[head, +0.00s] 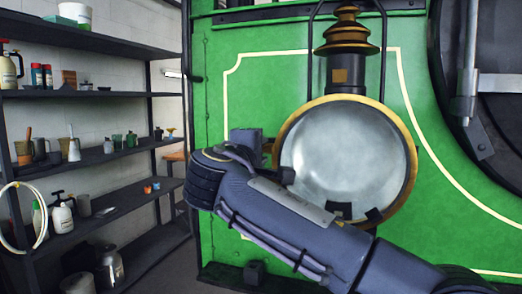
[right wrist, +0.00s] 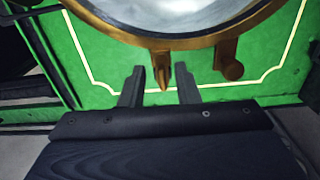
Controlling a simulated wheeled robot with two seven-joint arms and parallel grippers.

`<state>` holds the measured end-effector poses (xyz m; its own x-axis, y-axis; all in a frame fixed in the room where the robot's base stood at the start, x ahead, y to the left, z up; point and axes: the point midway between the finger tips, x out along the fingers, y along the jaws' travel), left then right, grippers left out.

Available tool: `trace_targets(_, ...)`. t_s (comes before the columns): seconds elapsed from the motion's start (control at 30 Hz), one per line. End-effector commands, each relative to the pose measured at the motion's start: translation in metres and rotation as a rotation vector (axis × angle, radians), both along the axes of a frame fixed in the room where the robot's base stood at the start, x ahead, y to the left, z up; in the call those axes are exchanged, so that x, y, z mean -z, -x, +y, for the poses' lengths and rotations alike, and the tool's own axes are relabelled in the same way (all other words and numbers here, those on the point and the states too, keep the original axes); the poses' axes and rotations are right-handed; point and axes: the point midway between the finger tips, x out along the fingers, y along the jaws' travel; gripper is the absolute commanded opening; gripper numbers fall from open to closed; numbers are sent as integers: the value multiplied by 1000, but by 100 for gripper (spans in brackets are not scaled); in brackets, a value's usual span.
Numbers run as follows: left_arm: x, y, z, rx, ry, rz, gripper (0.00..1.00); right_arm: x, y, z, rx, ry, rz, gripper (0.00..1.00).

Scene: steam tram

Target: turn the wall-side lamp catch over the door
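The round lamp (head: 345,150) with a brass rim and a pale glass door is on the green panel; its lower edge shows in the right wrist view (right wrist: 175,12). Two brass catches hang at the rim's bottom there. The left, wall-side catch (right wrist: 162,76) points down; the other catch (right wrist: 228,62) is to its right. My right gripper (right wrist: 160,68) is open below the rim, with a finger on each side of the wall-side catch and gaps visible on both sides. In the head view its dark fingertips (head: 356,211) show above my arm, which hides the rest. My left gripper is out of view.
Black shelves (head: 90,95) with bottles, pots and jars stand along the white wall at the left. A dark round hatch (head: 500,90) is at the right. The green panel (head: 250,80) left of the lamp is mostly clear.

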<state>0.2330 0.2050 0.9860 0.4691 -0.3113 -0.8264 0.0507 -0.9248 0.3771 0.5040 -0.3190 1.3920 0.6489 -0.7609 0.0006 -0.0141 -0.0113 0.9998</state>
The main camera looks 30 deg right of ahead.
Motion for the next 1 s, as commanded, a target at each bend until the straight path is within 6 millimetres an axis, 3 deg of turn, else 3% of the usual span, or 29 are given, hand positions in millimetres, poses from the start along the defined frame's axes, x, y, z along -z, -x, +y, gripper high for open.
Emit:
trace_targets(0.17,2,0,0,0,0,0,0,1,4,6,-3,0,0,29)
trace_targets(0.6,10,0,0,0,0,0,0,-1,48,55,-2,-1,-1,29)
trace_targets(1.0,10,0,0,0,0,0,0,-1,52,58,1,-1,-1,29)
